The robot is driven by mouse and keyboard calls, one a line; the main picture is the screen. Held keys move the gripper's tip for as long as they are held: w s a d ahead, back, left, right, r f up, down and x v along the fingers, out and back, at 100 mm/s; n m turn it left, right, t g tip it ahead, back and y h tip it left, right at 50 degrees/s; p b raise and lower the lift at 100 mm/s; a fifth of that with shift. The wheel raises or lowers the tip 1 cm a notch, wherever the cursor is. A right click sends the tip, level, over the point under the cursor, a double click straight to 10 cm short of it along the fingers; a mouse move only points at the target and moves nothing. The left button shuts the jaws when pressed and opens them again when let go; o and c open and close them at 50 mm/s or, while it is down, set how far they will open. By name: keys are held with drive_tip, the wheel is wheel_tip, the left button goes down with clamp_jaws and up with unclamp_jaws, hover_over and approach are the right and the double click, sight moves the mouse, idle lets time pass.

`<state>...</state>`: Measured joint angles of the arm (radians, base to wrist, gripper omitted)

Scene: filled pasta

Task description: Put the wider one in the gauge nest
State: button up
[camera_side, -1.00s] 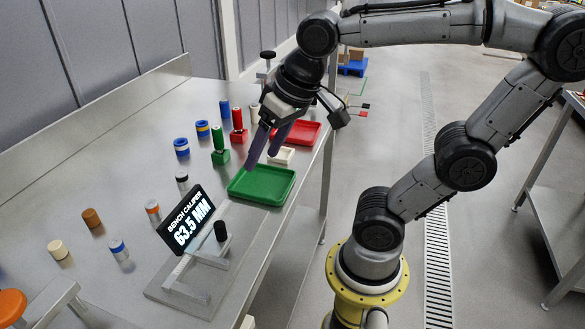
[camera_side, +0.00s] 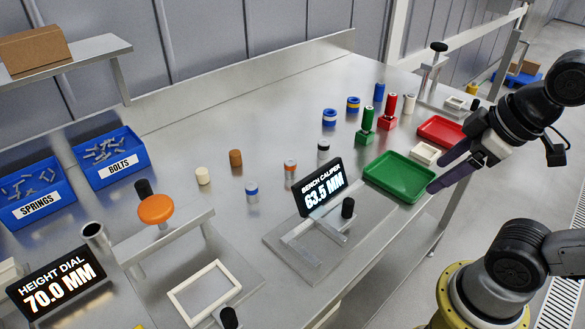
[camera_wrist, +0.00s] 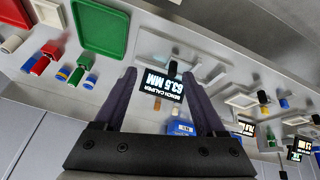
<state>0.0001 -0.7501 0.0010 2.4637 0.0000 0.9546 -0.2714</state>
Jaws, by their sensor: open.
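The side view shows several small cylinders: a blue-and-white one (camera_side: 330,118), a blue-and-yellow one (camera_side: 353,104), a plain blue one (camera_side: 379,93), a black-and-white one (camera_side: 323,150), an orange-and-white one (camera_side: 290,168), a brown one (camera_side: 235,158), a cream one (camera_side: 203,176) and a white one with a blue band (camera_side: 252,192). I cannot tell which is the wider one. A small white square nest (camera_side: 425,153) lies between the trays; a larger white frame (camera_side: 204,291) lies near the height dial. My gripper (camera_side: 436,173) is open and empty, near the green tray's right edge.
The green tray (camera_side: 392,187) and red tray (camera_side: 440,131) lie at the right, beside green (camera_side: 366,128) and red (camera_side: 389,112) posts. The bench caliper (camera_side: 322,190) reads 63.5 mm; the height dial (camera_side: 58,287) reads 70.0 mm. Blue bins of springs (camera_side: 40,208) and bolts (camera_side: 120,178) stand left.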

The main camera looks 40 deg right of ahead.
drive_tip(key=w+r+n+g, duration=0.2)
drive_tip(key=w+r+n, duration=0.95)
drive_tip(key=w, duration=0.45)
drive_tip(key=n+g, duration=0.3)
drive_tip(key=n, duration=0.3)
hover_over(290, 162)
drive_tip(key=shift+m, duration=0.25)
drive_tip(key=f, duration=2)
drive_tip(key=shift+d+f, duration=0.3)
drive_tip(key=shift+d, duration=0.05)
drive_tip(key=shift+a+f, duration=0.2)
drive_tip(key=shift+f, duration=1.25)
drive_tip(key=shift+a+f, duration=0.15)
drive_tip(key=shift+f, duration=1.3)
clamp_jaws()
